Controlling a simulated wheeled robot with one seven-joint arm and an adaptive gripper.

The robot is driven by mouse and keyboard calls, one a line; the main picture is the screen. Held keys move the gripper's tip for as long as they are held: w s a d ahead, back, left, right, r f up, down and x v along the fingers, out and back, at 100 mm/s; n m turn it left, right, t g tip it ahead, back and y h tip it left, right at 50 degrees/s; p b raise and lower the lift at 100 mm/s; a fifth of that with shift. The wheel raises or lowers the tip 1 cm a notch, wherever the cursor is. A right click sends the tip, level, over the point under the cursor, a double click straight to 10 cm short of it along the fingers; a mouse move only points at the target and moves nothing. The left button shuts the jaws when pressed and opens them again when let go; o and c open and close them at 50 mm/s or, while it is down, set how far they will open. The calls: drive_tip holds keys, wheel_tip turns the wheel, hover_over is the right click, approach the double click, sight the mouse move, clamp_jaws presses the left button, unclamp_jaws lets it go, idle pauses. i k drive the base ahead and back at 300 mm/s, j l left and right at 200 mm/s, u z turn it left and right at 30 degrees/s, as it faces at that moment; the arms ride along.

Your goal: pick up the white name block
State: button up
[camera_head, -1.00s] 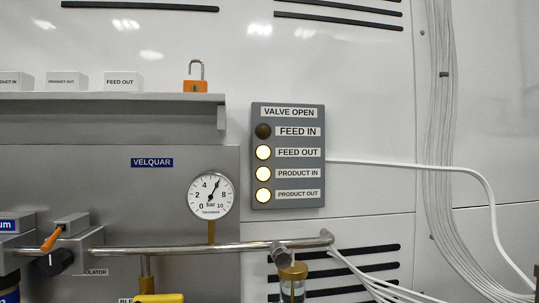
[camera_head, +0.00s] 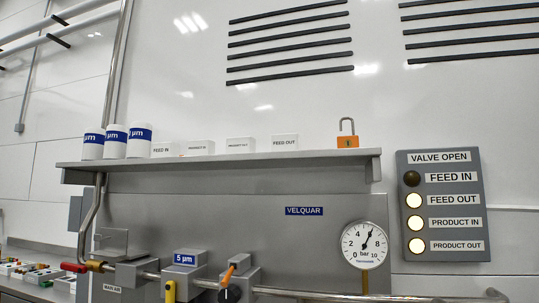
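Several white name blocks stand in a row on the grey shelf (camera_head: 230,161). From left to right they are the FEED IN block (camera_head: 165,149), the PRODUCT IN block (camera_head: 197,148), the PRODUCT OUT block (camera_head: 240,146) and the FEED OUT block (camera_head: 285,142). The small print on the middle two is hard to read. The task does not say which block it means. My gripper is not in view.
White cylinders with blue µm labels (camera_head: 115,143) stand left of the blocks. An orange padlock (camera_head: 347,142) is at the shelf's right. The VALVE OPEN panel (camera_head: 444,205) shows FEED IN dark, the others lit. Below are a gauge (camera_head: 364,245) and valves (camera_head: 230,290).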

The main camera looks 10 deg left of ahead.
sight(167, 149)
drive_tip(key=u, duration=1)
